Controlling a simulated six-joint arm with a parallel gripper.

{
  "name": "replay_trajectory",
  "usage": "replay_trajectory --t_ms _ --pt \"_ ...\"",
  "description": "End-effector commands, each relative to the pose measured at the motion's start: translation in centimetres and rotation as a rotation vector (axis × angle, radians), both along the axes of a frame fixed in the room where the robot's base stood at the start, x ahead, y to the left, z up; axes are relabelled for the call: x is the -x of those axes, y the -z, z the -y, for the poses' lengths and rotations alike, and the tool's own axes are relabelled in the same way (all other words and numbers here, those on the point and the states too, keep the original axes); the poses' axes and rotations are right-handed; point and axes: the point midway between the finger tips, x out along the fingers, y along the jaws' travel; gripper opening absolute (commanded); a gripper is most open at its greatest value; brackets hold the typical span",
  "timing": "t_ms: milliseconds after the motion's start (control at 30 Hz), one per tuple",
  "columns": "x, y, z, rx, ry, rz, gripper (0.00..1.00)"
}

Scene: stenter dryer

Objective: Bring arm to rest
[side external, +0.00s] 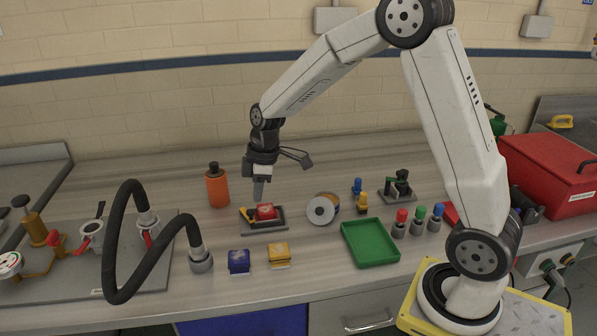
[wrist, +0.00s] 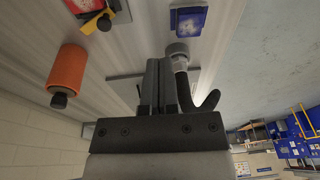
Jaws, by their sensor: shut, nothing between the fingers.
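My gripper (side external: 258,194) is shut and empty, its fingers pointing down above the bench. In the side external view its tip appears just left of and above a red and yellow device on a dark base (side external: 264,217). In the wrist view the closed fingers of my gripper (wrist: 158,64) have nothing between them, and the red and yellow device (wrist: 88,8) is off at the upper left, apart from them. My arm is raised and reaches left from its base over the bench (side external: 210,275).
An orange bottle (side external: 217,188) stands left of my gripper. A blue box (side external: 239,261) and a yellow box (side external: 278,255) lie in front. A black hose (side external: 112,245) loops at left. A disc (side external: 321,210), green tray (side external: 370,243) and red toolbox (side external: 550,170) are to the right.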

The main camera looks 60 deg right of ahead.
Motion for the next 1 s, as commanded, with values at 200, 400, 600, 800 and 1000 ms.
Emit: replay_trajectory --t_ms 200,400,600,800,1000 --pt "4.6 0.2 -1.1 0.037 0.235 -0.001 0.00" --pt "8.8 0.6 -1.9 0.051 0.446 0.019 0.00" --pt "13.0 1.3 -2.6 0.043 0.640 0.043 0.00" --pt "15.7 1.8 -2.9 0.024 0.762 0.062 0.00" --pt "16.4 2.0 -3.0 0.018 0.798 0.066 0.00"
